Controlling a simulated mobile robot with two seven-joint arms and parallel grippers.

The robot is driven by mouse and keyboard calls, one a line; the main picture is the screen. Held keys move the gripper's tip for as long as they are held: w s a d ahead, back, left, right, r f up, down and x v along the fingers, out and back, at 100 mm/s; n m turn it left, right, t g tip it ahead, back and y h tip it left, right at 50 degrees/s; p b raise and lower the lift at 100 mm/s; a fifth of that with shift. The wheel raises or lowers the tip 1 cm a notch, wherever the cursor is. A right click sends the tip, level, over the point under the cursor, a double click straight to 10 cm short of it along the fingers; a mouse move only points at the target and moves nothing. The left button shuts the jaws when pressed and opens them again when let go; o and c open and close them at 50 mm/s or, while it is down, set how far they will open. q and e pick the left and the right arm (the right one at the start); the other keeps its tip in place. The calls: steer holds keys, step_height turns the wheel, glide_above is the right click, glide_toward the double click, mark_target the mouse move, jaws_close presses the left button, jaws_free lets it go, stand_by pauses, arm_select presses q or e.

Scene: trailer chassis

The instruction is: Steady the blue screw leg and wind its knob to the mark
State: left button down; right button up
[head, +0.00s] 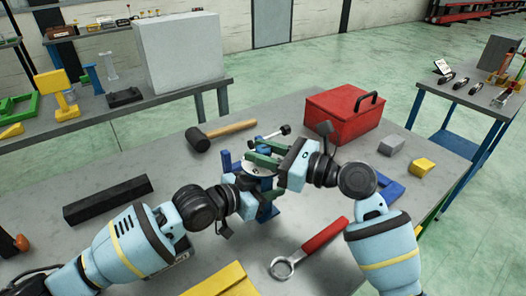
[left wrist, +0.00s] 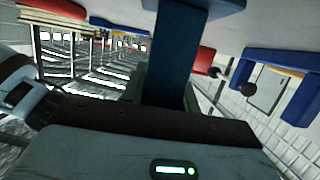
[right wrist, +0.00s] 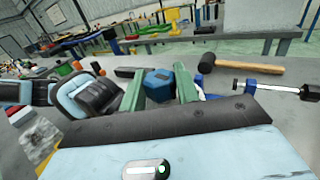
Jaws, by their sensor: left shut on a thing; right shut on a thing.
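The blue screw leg (head: 268,211) stands upright on the grey workbench, partly hidden by my arms. My left gripper (head: 262,190) is shut on its blue column, which shows large between the fingers in the left wrist view (left wrist: 180,50). My right gripper (head: 264,154), with green fingers, is shut at the top of the leg. In the right wrist view a faceted blue knob (right wrist: 158,85) sits between those fingers. A pale disc (head: 257,168) lies below the right fingers. The mark cannot be made out.
A black-headed mallet (head: 222,132) lies behind the leg. A red toolbox (head: 342,116) stands at back right. A red-handled ring wrench (head: 311,246) lies in front. A black bar (head: 107,200) lies at left. A yellow block (head: 422,167) and grey block (head: 391,143) sit at right.

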steer(key=shift+s+a+f+m+t+h, duration=0.1)
steer(key=shift+m+t+h, duration=0.6)
steer(key=shift+t, duration=0.3)
steer(key=shift+a+f+m+t+h, duration=0.1)
steer(key=shift+m+t+h, duration=0.5)
steer(key=shift+m+t, duration=0.3)
steer(key=shift+d+t, duration=0.1)
steer(key=shift+t, duration=0.2)
steer(key=o, duration=0.8)
steer(key=shift+c, duration=0.2)
steer(key=shift+o, duration=1)
steer(key=shift+r, duration=0.1)
steer(key=v, duration=1.2)
steer(key=shift+r, duration=0.15)
